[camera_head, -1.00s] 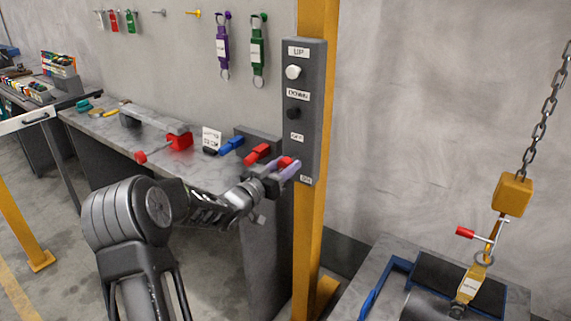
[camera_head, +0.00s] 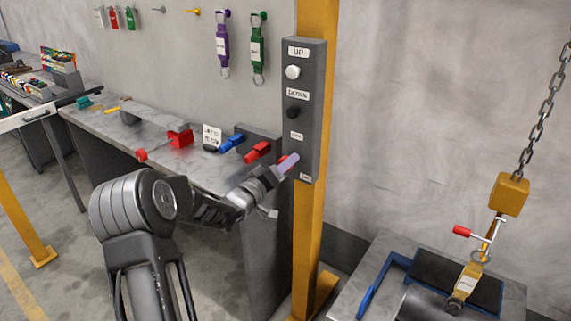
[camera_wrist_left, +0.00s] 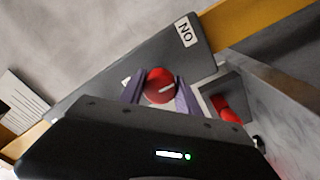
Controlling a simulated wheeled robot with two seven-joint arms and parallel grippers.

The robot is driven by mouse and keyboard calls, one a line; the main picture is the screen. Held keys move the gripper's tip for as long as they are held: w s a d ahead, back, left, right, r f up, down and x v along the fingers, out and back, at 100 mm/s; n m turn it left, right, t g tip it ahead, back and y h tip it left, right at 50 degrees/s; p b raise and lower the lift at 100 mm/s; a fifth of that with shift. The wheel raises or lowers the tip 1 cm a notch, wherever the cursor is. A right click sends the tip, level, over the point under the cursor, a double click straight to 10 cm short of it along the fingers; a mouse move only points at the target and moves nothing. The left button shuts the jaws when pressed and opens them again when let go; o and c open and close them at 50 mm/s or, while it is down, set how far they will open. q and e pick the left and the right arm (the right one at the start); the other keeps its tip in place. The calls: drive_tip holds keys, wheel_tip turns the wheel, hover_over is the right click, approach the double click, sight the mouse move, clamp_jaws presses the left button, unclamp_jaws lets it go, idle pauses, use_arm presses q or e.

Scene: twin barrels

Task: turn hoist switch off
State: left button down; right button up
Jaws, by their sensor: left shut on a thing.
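The hoist switch is a round red knob (camera_wrist_left: 160,86) with a white line on its face, low on the grey control box (camera_head: 305,110). In the head view only a bit of the red knob (camera_head: 283,159) shows behind my fingers. My left gripper (camera_head: 288,165) is at the knob. In the left wrist view its two purple fingers (camera_wrist_left: 160,92) stand on either side of the knob, shut on it. The ON label (camera_wrist_left: 186,30) is beside the knob in the wrist view. The OFF label (camera_head: 296,136) is above the knob in the head view. My right gripper is not in view.
The box is on a yellow post (camera_head: 312,225). A white button (camera_head: 293,72) and a black button (camera_head: 293,112) sit higher on it. A workbench (camera_head: 110,128) with red and blue handled items is at left. A chain hook (camera_head: 510,195) hangs at right.

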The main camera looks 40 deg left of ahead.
use_arm(q)
drive_tip(key=shift+f, duration=0.1)
drive_tip(key=c, duration=0.9)
unclamp_jaws()
drive_tip(key=shift+o, duration=0.2)
drive_tip(key=s+b, duration=0.1)
drive_tip(key=s, duration=0.7)
drive_tip(key=shift+w+d+f, duration=0.1)
drive_tip(key=shift+f, duration=0.05)
